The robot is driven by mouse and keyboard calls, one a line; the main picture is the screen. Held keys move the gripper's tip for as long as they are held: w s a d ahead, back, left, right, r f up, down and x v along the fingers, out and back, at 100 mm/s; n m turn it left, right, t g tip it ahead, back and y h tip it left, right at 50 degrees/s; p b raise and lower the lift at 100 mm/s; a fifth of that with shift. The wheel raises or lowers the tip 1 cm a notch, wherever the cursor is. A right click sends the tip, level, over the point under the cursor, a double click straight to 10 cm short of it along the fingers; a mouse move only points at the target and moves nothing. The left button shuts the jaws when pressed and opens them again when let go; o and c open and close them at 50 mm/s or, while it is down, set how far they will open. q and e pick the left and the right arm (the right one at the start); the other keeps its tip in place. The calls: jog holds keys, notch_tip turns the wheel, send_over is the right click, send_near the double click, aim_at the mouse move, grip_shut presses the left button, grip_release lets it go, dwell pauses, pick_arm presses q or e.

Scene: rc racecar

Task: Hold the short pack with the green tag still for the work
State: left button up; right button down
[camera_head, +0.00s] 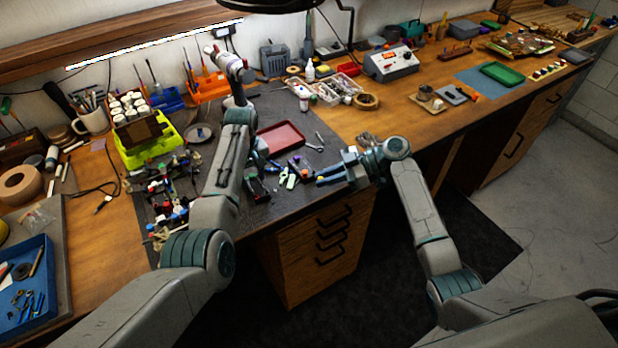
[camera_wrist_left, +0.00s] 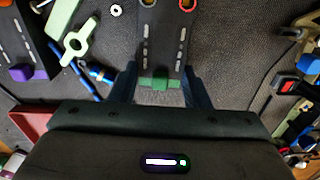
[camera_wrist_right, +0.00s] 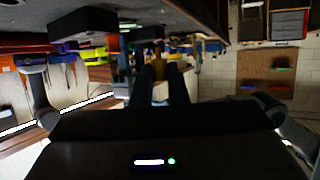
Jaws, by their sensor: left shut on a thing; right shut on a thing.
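In the left wrist view a dark pack (camera_wrist_left: 163,40) with pale dashes has a green tag (camera_wrist_left: 158,82) at its near end. My left gripper (camera_wrist_left: 160,92) is shut on that end, with one finger on each side. The pack lies close to the dark mat; I cannot tell whether it touches. In the head view my left gripper (camera_head: 257,186) is partly hidden by its own arm. My right gripper (camera_head: 328,175) is level at the mat's right edge, its fingers pointing left. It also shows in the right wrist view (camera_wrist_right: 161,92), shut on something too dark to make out.
Another dark pack with a purple tag (camera_wrist_left: 30,72) and a pale green part (camera_wrist_left: 80,42) lie beside the held pack. A red tray (camera_head: 281,138) is behind. Small parts crowd the mat's left side (camera_head: 172,195). A yellow-green bin (camera_head: 140,157) stands further left.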

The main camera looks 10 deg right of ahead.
dwell(0.3)
pick_arm(q)
jog(key=o, duration=1.2)
notch_tip(320, 180, up, 12)
jog(key=shift+r, duration=0.1)
